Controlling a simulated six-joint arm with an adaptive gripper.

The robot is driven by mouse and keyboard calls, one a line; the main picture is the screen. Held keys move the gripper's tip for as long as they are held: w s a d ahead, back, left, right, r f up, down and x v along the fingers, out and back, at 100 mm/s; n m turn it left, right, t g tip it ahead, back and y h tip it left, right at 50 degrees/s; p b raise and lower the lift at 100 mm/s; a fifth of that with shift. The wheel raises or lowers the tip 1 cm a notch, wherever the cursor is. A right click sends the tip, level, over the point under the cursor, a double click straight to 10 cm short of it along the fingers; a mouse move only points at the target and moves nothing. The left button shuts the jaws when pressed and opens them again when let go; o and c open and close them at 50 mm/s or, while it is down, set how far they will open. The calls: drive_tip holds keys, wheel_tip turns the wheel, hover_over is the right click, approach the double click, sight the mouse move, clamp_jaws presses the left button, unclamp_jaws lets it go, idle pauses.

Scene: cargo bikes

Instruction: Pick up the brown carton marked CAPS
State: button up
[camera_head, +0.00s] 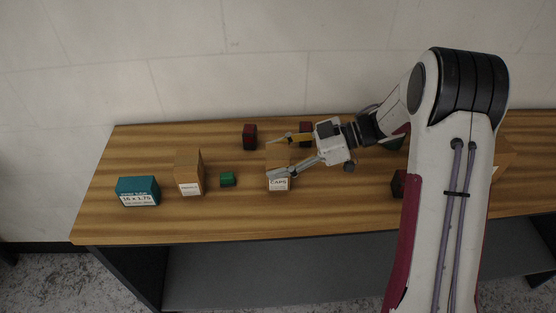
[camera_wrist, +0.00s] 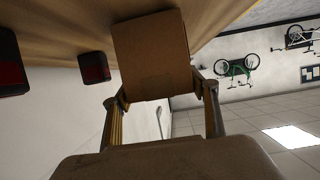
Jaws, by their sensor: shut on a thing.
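The brown carton marked CAPS (camera_head: 279,184) is near the middle of the wooden table, its white label facing the front. My gripper (camera_head: 279,159) reaches in from the right, with one finger behind the carton and one along its front. In the wrist view the brown carton (camera_wrist: 153,55) sits between the two fingertips (camera_wrist: 157,92), and both touch its sides. The gripper is shut on it. The fingers and wrist hide part of the carton in the head view. I cannot tell whether its base is clear of the table.
On the wooden table (camera_head: 240,222), a second brown carton (camera_head: 188,173), a teal box (camera_head: 138,190) and a small green box (camera_head: 228,179) stand to the left. Dark red boxes (camera_head: 250,137) (camera_head: 306,128) stand behind. Another dark red box (camera_head: 399,184) is right, beside my arm. The front middle is clear.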

wheel_tip(320, 180, up, 10)
drive_tip(key=shift+f, duration=0.15)
idle(0.4)
idle(0.5)
